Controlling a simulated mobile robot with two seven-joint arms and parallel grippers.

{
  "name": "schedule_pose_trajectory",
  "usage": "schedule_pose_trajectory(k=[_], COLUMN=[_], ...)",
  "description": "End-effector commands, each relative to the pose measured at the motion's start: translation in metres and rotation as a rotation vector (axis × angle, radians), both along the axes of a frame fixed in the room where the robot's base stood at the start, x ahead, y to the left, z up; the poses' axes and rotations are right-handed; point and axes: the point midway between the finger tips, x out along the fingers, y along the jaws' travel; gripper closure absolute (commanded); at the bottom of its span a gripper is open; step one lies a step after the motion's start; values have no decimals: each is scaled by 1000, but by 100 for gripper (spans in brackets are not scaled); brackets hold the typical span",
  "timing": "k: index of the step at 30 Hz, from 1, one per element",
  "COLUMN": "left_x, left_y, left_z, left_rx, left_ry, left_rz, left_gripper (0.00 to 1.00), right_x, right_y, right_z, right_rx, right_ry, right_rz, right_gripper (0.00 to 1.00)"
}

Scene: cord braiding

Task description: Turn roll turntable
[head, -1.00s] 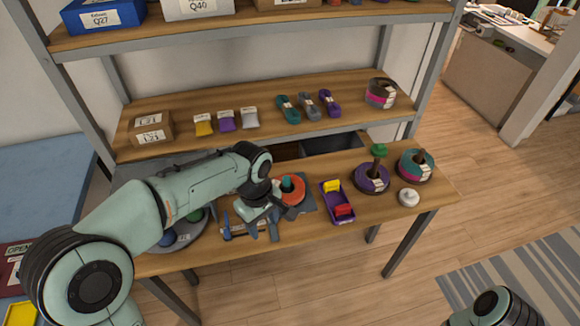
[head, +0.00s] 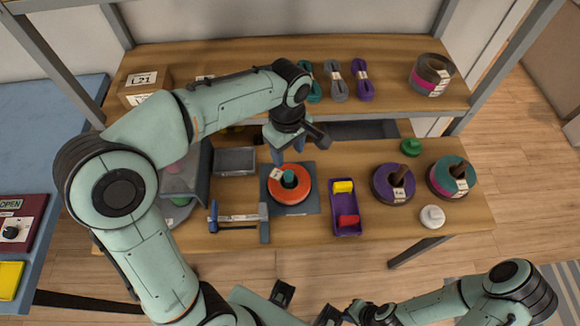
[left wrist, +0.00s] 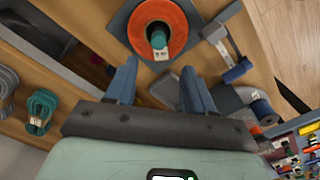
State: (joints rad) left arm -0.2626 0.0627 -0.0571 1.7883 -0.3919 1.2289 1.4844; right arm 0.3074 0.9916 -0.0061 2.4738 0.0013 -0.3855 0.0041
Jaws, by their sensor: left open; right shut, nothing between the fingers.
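An orange roll (head: 304,190) with a white label sits around a teal-topped core on a grey square base (head: 313,207), apparently the roll turntable. In the left wrist view the orange roll (left wrist: 180,30) lies beyond the fingertips at the top. My left gripper (head: 287,151) is open, just behind the roll on the shelf side. Its fingers (left wrist: 160,72) are spread with nothing held, and they look apart from the roll. My right gripper (head: 329,316) is low at the bottom edge, partly cut off, shut and away from the table.
A purple tray (head: 345,208) with yellow and red pieces stands right of the roll. A purple roll (head: 379,190) and a multicoloured roll (head: 435,180) stand farther right. A clamp-like tool (head: 264,222) lies front left. The shelf (head: 220,62) with cord bundles overhangs behind.

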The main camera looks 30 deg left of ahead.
Motion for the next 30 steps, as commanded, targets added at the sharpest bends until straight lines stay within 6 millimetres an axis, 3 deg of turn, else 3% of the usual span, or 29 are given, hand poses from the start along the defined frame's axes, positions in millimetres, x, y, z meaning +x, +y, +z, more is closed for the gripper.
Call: schedule_pose_trajectory(k=[6,12,18,27,30], left_x=[-1,-1,0,0,0], left_y=[1,0,0,0,0], left_z=[-51,-83,-98,-99,-99], left_rx=[2,1,0,0,0], left_ry=[7,4,1,0,0], left_rz=[0,-1,0,0,0], left_gripper=[47,47,47,47,79], right_x=[-4,-5,-6,-6,-6], right_y=[0,0,0,0,0], right_z=[-9,-12,-13,-13,-13], right_rx=[0,0,0,0,0], right_ry=[4,6,7,7,6], right_rz=[0,0,0,0,0], right_gripper=[100,100,100,100,100])
